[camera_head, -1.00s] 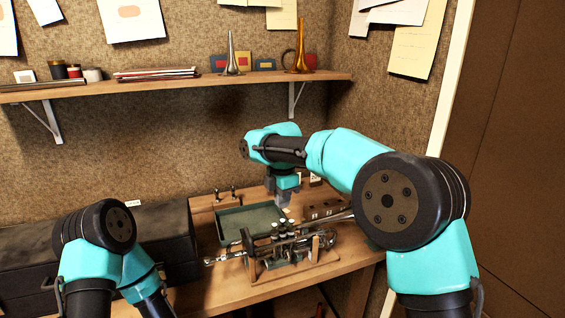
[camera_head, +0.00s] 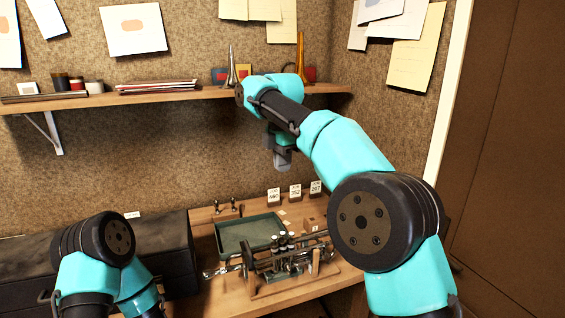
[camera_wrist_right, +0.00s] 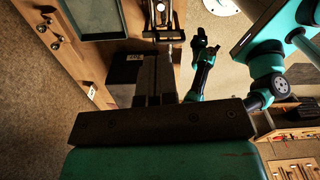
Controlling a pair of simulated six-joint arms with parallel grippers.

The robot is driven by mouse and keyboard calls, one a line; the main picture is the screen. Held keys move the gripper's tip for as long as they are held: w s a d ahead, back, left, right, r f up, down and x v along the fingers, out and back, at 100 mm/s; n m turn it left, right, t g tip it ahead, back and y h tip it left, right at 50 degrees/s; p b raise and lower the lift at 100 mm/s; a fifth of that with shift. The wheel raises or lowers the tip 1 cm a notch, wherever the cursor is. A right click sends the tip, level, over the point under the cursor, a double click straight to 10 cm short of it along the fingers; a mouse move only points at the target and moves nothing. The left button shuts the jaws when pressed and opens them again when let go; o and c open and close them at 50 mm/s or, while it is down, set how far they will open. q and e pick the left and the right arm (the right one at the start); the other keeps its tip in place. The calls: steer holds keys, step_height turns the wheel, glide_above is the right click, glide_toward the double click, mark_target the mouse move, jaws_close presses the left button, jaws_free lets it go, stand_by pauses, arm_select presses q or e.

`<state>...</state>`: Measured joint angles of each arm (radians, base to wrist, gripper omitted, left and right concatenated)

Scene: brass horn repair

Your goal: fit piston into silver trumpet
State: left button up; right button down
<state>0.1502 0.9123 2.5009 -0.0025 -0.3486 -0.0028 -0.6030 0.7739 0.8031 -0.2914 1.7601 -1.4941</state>
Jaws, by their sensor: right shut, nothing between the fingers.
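The silver trumpet (camera_head: 285,263) lies on a wooden cradle (camera_head: 296,281) on the bench, with several valve tops standing up along its middle. I cannot pick out a loose piston. My right gripper (camera_head: 283,160) is raised well above the bench, behind and above the trumpet, shut and empty. In the right wrist view its fingers (camera_wrist_right: 155,75) are together, and part of the trumpet and cradle (camera_wrist_right: 162,30) shows beyond them. My left arm (camera_head: 95,255) shows at the lower left, but its gripper is not visible.
A green tray (camera_head: 221,238) sits behind the trumpet. Numbered cards (camera_head: 295,191) and a small wooden block (camera_head: 312,224) stand at the back right. A dark case (camera_head: 150,250) fills the left of the bench. A shelf (camera_head: 180,95) spans the wall above.

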steer(key=shift+r, duration=0.1)
stand_by(0.3)
glide_above(283, 233)
step_height(283, 233, down, 14)
steer(key=shift+w+r, duration=0.15)
stand_by(0.4)
steer(key=shift+f, duration=2.95)
steer(key=shift+f, duration=0.45)
steer(key=shift+r, duration=0.1)
steer(key=shift+r, duration=1.45)
